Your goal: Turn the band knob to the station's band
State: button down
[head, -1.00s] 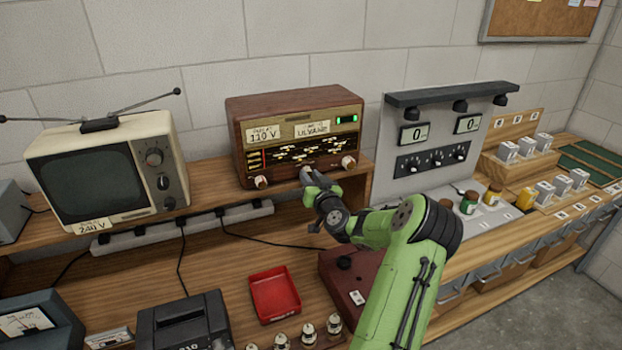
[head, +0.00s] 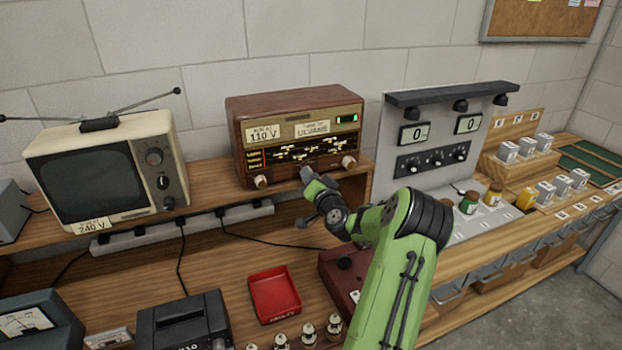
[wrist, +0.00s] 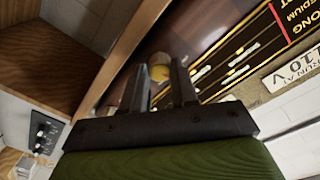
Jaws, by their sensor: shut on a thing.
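The brown wooden radio (head: 295,105) stands on the upper shelf, with a dial (head: 300,152) of several band rows and a lit green indicator (head: 347,119). Paper labels on it read 110 V and ULVANG. Pale knobs show at its lower left (head: 262,181) and lower right (head: 348,162). My gripper (head: 305,173) is at the bottom middle of the radio's front and hides what is there. In the wrist view its fingers (wrist: 161,78) are shut on a round pale knob (wrist: 160,62). The printed words LONG and MEDIUM show at upper right; the knob's pointer cannot be made out.
A cream television (head: 105,175) with antennas stands left of the radio. A grey panel (head: 435,140) with two displays and small knobs stands to the right. Below are a red tray (head: 273,293), several glass valves and a dark red box. A power strip (head: 195,220) runs under the shelf edge.

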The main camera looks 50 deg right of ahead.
jog(key=shift+m, duration=1.4)
jog(key=c, duration=0.9)
grip_release()
jog(key=shift+o, duration=0.2)
jog(key=shift+s, duration=0.15)
jog(key=b+v, duration=0.5)
jog(key=v, duration=1)
jog(key=shift+s+a, duration=0.15)
jog(key=shift+s, duration=0.15)
